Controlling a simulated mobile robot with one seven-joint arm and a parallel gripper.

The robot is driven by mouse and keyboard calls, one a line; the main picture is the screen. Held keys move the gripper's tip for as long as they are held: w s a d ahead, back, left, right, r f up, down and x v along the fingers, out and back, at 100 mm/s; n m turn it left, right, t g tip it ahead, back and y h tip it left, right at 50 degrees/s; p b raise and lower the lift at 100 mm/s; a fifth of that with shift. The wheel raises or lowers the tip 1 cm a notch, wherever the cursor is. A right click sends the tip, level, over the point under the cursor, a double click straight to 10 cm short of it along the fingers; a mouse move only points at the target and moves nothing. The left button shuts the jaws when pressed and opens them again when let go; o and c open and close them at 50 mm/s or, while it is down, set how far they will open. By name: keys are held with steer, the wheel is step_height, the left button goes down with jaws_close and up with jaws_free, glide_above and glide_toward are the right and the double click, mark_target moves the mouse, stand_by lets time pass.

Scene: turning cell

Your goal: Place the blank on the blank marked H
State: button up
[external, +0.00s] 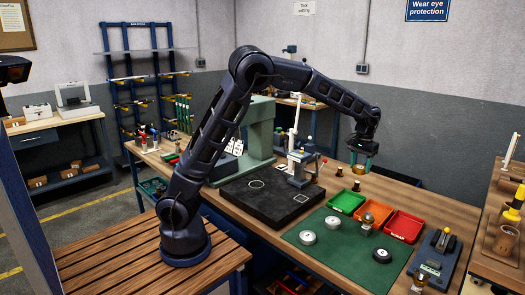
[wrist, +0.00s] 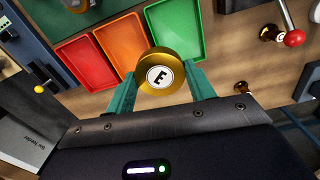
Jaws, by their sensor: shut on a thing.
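My gripper (external: 363,164) hangs above the back of the bench, beyond the coloured trays. In the wrist view its green fingers (wrist: 163,84) are shut on a round brass blank (wrist: 161,60) with a black E on a white face.
Green (external: 346,203), orange (external: 387,207) and red (external: 404,227) trays stand in a row below my gripper. Small brass pieces stand behind them, one near the green tray (external: 356,186). A black plate (external: 233,190) with a gauge stand (external: 300,165) lies left. The mat's front is clear.

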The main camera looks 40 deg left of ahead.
steer(key=s+d+r+m, duration=0.35)
steer(key=s+d, duration=0.65)
steer(key=s, duration=0.4)
steer(key=r+n, duration=0.1)
steer(key=n, duration=1.3)
glide_above(333, 221)
step_height(333, 221, down, 20)
steer(key=shift+w+r, duration=0.1)
steer(key=shift+r, duration=0.1)
steer(key=shift+f, duration=0.1)
steer(key=o, duration=1.4)
steer(key=shift+c, duration=0.2)
